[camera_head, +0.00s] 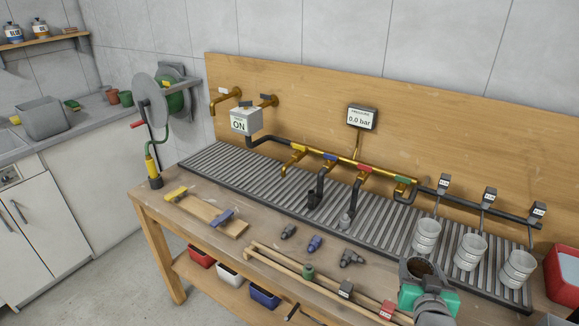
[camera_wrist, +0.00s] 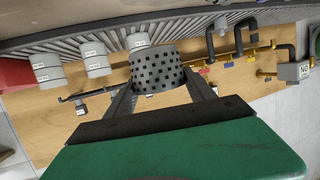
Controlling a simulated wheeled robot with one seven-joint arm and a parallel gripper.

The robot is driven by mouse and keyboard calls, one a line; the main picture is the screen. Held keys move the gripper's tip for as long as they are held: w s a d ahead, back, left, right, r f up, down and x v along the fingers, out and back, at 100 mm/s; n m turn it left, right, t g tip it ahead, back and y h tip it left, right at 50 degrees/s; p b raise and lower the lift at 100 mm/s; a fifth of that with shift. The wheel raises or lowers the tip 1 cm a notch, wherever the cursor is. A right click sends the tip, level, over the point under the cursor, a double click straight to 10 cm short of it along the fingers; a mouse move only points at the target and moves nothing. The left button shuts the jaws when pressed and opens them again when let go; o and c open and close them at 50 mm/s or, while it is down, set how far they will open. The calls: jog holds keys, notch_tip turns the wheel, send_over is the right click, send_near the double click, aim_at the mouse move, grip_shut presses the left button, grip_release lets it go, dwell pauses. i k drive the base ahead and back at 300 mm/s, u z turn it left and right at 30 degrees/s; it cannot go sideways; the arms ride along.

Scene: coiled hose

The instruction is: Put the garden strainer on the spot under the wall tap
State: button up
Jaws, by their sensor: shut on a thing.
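The garden strainer (camera_wrist: 158,70) is a dark grey, perforated, cup-like cylinder. In the wrist view it sits between the two fingers of my gripper (camera_wrist: 160,88), which is shut on it. In the head view the strainer (camera_head: 421,267) shows its round open top at the lower right, over the bench's front part; my gripper (camera_head: 424,284) partly hides it. Brass wall taps (camera_head: 226,97) stick out of the wooden back panel at the far left of the bench. The slatted drain grid (camera_head: 225,160) runs below them. I cannot make out a marked spot there.
Three white cups (camera_head: 426,238) hang or stand at the grid's right. A brass pipe (camera_head: 335,152) with coloured valves and black bent hoses stands over the grid's middle. Loose fittings (camera_head: 314,243) and a wooden rail (camera_head: 325,280) lie on the bench. A hose reel (camera_head: 165,97) is at left.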

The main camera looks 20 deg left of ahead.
aim_at(220, 160)
jog(key=u, duration=2.25)
jog(key=i, duration=0.95)
jog(key=u, duration=0.45)
jog(key=i, duration=1.35)
jog(key=z, duration=0.75)
jog(key=i, duration=0.5)
jog(key=z, duration=0.25)
